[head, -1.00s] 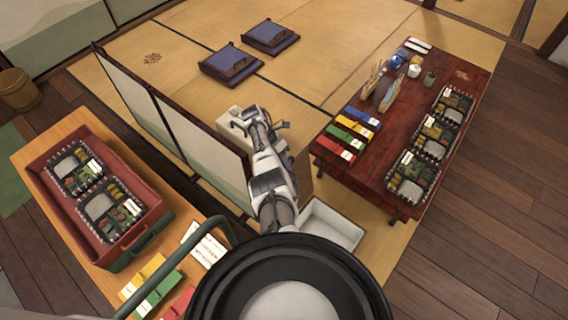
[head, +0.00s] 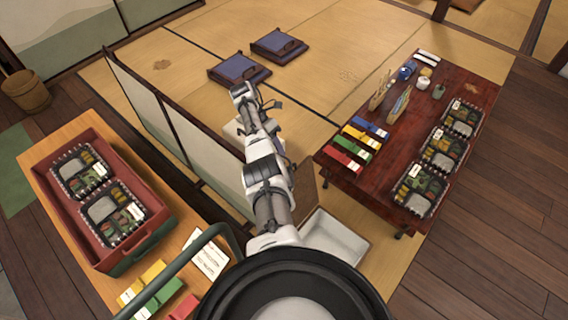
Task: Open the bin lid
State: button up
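My arm reaches away up the middle of the head view, and my gripper (head: 243,92) is at its far end, small and seen from behind. I cannot tell whether its fingers are open or shut. A pale box (head: 231,132) sits beyond the screen, largely hidden behind my arm; I cannot tell if it has a lid. A white open-topped container (head: 335,240) stands on the floor right of my arm, looking empty. A brown panel (head: 305,188) stands at its far left, partly behind my arm. I cannot tell whether it is a lid.
A low folding screen (head: 190,145) stands left of my arm. A wooden table (head: 65,205) with a red crate (head: 70,216) of bento boxes is at left. A dark red table (head: 400,140) with bento boxes and coloured packets is at right. Cushions (head: 238,70) lie beyond.

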jog(key=shift+v, duration=1.5)
jog(key=shift+s, duration=0.2)
